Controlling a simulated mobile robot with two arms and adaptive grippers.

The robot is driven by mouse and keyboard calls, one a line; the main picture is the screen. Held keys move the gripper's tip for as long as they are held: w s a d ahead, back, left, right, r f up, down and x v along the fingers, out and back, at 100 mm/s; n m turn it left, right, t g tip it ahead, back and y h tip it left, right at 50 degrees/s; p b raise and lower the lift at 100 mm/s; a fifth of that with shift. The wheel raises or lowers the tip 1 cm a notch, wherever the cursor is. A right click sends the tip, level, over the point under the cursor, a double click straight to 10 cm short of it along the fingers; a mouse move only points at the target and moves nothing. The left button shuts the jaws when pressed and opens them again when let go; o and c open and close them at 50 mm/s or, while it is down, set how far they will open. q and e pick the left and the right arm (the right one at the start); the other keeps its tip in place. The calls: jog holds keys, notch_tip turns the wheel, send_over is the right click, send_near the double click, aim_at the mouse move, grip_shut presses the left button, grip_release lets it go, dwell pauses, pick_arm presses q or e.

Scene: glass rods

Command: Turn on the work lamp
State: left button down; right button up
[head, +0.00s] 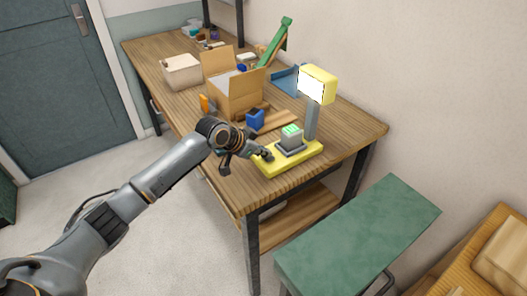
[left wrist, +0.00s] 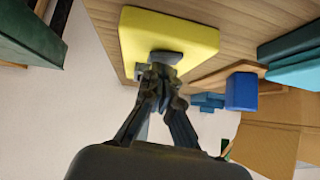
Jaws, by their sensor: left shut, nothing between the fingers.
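The work lamp has a yellow base (head: 278,166), a grey post (head: 311,122) and a yellow head (head: 319,85) with a bright white face. A grey block with a light-green top (head: 291,131) stands on the base. My left gripper (head: 258,151) is at the base's left edge, shut and empty. In the left wrist view the shut fingertips (left wrist: 160,72) are at a dark grey part (left wrist: 167,57) on the yellow base (left wrist: 135,38). I cannot tell whether they touch it. My right gripper is not in view.
The lamp stands near the front end of a wooden workbench (head: 222,176). Behind it are a blue block (head: 256,119), an open cardboard box (head: 235,97), a blue tray (head: 287,80) and a green stand (head: 276,45). A green-topped stool (head: 358,236) stands in front of the bench.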

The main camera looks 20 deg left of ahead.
pick_arm(q)
jog(key=r+p, duration=0.2)
jog(key=r, duration=0.1)
jog(key=r+p, duration=0.1)
jog(key=shift+s+a+r+p, duration=0.1)
jog(key=shift+a+r+p, duration=0.15)
jog(key=shift+p, duration=0.15)
jog(key=b+v, duration=0.2)
jog(key=v, duration=0.7)
jog(key=shift+a, duration=0.35)
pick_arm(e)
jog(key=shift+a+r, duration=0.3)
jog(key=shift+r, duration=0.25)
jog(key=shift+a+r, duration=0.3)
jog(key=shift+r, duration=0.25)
pick_arm(q)
jog(key=shift+f, duration=0.1)
